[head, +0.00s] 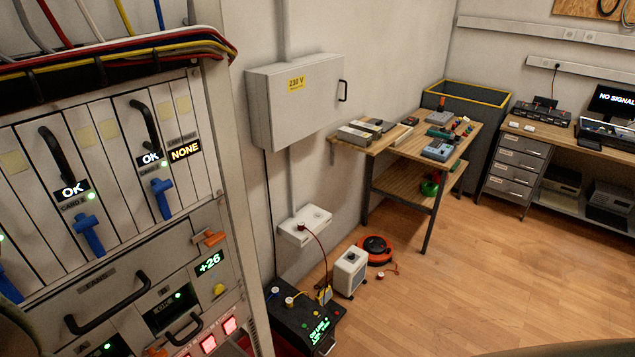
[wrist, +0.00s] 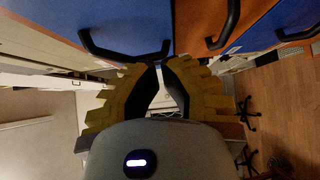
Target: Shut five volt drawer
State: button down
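In the wrist view, a blue front (wrist: 115,14) with a black bar handle (wrist: 122,52) is at the top, beyond my fingers. An orange front (wrist: 192,20) with a black handle (wrist: 229,28) is beside it, and another blue front (wrist: 268,22) is further right. No five volt label is readable, so I cannot tell which is the five volt drawer or how far it is out. My gripper (wrist: 160,66) has yellow ribbed fingers whose tips come together. It appears shut and empty, close to the first blue front and its handle. The head view shows neither my gripper nor these fronts.
In the head view, a rack (head: 225,150) with handles and lit displays fills the left. A grey 230 V box (head: 295,100) hangs on the wall. A black unit (head: 290,322), white box (head: 350,272) and orange reel (head: 375,248) are on the floor. Open floor lies at right.

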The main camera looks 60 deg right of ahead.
jog(key=w+p, duration=0.4)
jog(key=p, duration=0.5)
jog(key=shift+w+p, duration=0.2)
jog(key=shift+p, duration=0.15)
jog(key=shift+w+d+f+b, duration=0.1)
jog(key=shift+w+b, duration=0.05)
jog(key=shift+w, duration=0.5)
jog(key=shift+w+d+b, duration=0.1)
jog(key=shift+w+b, duration=0.05)
jog(key=shift+w, duration=0.5)
